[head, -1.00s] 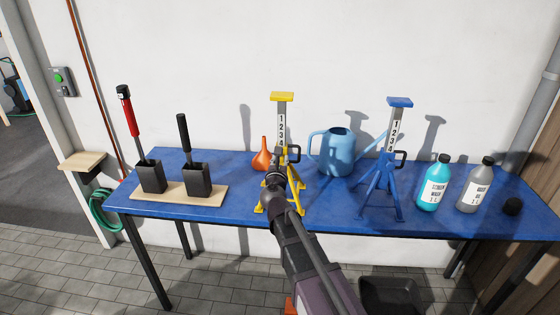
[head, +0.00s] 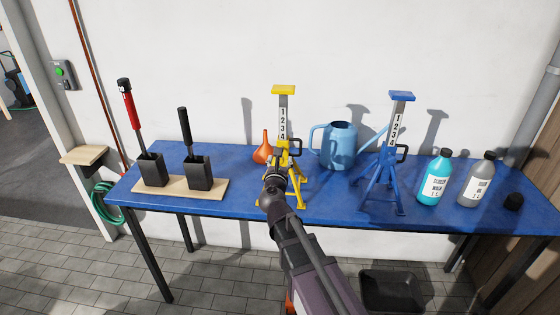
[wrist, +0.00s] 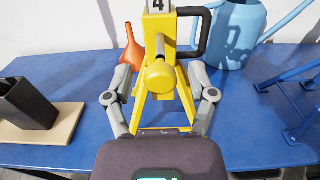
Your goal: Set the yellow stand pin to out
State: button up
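The yellow stand (head: 284,91) stands upright on the blue bench behind my gripper, with its numbered column raised and 1 to 4 showing. In the wrist view its yellow body (wrist: 158,32) carries a round yellow pin (wrist: 160,75) that points toward the camera, below the number 4. A black loop handle (wrist: 192,35) is on its right side. My gripper (wrist: 161,84) is open, with one grey finger on each side of the pin and a gap on both sides. In the head view my wrist hides the pin and part of the stand's legs.
An orange funnel-shaped thing (head: 262,152) and a blue watering can (head: 338,148) stand behind the yellow stand. A blue stand (head: 385,170) and bottles (head: 435,180) are to the right. Black holders (head: 151,170) sit on a board to the left. The bench front (head: 235,205) is clear.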

jog(key=shift+s, duration=0.1)
jog(key=s, duration=0.7)
jog(key=shift+s+a, duration=0.15)
jog(key=shift+s, duration=0.05)
dwell(0.5)
jog(key=s+d+f+m+g+h+p, duration=0.1)
jog(key=d+f+m+g+h, duration=0.25)
jog(key=d+m, duration=0.65)
jog(key=s+d+f+m+g+h+p, duration=0.1)
jog(key=d+f+m+g+h, duration=0.3)
jog(key=d+m, duration=0.55)
jog(key=s+d+f+m+g+y, duration=0.2)
jog(key=s+f+m+g+y, duration=0.1)
jog(key=m, duration=0.5)
jog(key=s+d+f+m+g+y+p, duration=0.1)
jog(key=s+f+m+g+y, duration=0.3)
jog(key=s+m+g, duration=0.3)
jog(key=s+m+y, duration=0.1)
jog(key=s, duration=0.1)
jog(key=shift+s+d+f, duration=0.3)
jog(key=shift+d, duration=0.05)
